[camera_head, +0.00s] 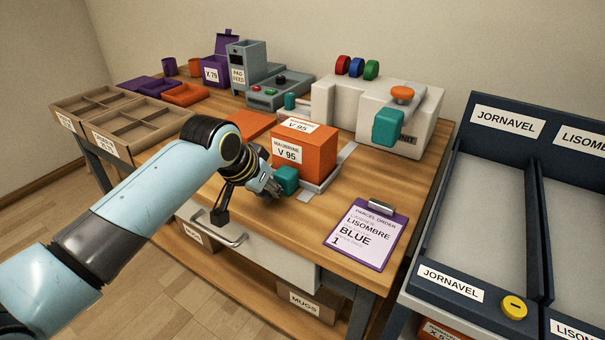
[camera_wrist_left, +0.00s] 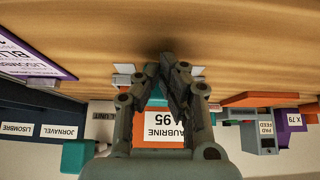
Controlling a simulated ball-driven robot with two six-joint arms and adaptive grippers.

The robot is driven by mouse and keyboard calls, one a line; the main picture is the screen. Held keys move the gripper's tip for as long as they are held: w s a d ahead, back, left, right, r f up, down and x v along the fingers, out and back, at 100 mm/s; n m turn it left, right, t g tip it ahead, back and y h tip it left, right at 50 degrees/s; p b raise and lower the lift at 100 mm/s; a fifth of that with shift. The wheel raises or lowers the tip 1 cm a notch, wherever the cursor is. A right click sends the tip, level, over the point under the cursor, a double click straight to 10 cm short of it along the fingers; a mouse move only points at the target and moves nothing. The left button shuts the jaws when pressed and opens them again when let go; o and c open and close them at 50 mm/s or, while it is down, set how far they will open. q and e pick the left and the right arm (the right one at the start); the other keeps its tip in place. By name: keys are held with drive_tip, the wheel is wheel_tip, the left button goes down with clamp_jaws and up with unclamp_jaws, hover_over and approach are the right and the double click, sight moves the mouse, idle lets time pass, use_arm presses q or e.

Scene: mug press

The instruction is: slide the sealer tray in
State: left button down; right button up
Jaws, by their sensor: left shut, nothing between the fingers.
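The sealer tray (camera_head: 327,186) lies on the wooden table with an orange box labelled V 95 (camera_head: 306,155) standing on it. A teal handle (camera_head: 287,178) is at the tray's near end. The cream sealer unit (camera_head: 345,105) stands behind, with a pale rail (camera_head: 348,152) leading toward it. The tray is outside the unit. My left gripper (camera_head: 272,190) is shut and empty, close beside the handle; I cannot tell whether they touch. In the left wrist view, which is upside down, the closed fingers (camera_wrist_left: 172,80) partly cover the handle and the orange box (camera_wrist_left: 165,124). My right gripper is not in view.
A clipboard (camera_head: 363,236) lies right of the tray. A grey pad feed (camera_head: 245,65) and a button box (camera_head: 280,90) stand at the back. Divided wooden trays (camera_head: 130,122) are at the left. Dark blue bins (camera_head: 480,200) stand right of the table.

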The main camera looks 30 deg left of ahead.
sight(303, 131)
use_arm(q)
drive_tip(key=shift+w+d+b, duration=0.15)
drive_tip(key=shift+w+b, duration=0.25)
drive_tip(key=shift+w, duration=1.45)
drive_tip(key=shift+w+d+b, duration=0.1)
drive_tip(key=shift+w+b, duration=0.35)
drive_tip(key=shift+w, duration=1)
drive_tip(key=shift+w+d+b, duration=0.1)
drive_tip(key=shift+w+b, duration=0.4)
drive_tip(key=shift+w, duration=0.7)
drive_tip(key=shift+w+d+b, duration=0.2)
drive_tip(key=shift+w+b, duration=1.2)
drive_tip(key=shift+w, duration=1.3)
drive_tip(key=s+p, duration=0.2)
drive_tip(key=shift+a+r+p, duration=0.1)
drive_tip(key=shift+r+p, duration=0.15)
drive_tip(key=shift+p, duration=0.05)
drive_tip(key=shift+s+f+p, duration=0.2)
drive_tip(key=shift+s+p, duration=0.25)
drive_tip(key=shift+s, duration=0.1)
wheel_tip(303, 131, up, 9)
drive_tip(key=p, duration=0.9)
